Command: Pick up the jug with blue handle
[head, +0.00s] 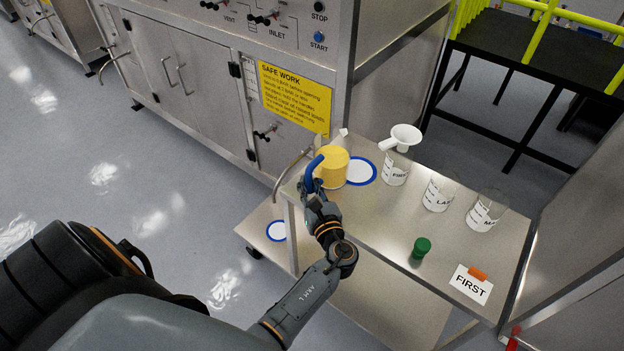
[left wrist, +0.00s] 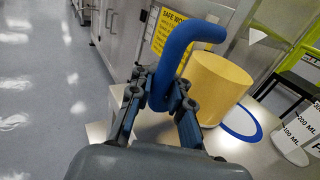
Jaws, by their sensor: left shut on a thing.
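The jug is yellow (head: 333,167) with a blue handle (head: 311,172) and is at the far left corner of the steel cart top, left of a white blue-rimmed disc (head: 361,172). My left gripper (head: 315,188) is shut on the handle. In the left wrist view the fingers (left wrist: 160,100) close around the lower part of the blue handle (left wrist: 186,48), with the yellow body (left wrist: 217,86) just to the right. The jug is about upright. I cannot tell whether its base touches the cart. My right gripper is not in view.
On the cart top (head: 385,225) stand several marked beakers, one (head: 395,170) under a white funnel (head: 402,137). A green-capped item (head: 421,247) and a FIRST card (head: 470,285) are nearer. The steel cabinet (head: 220,80) stands close behind the jug. Floor at left is clear.

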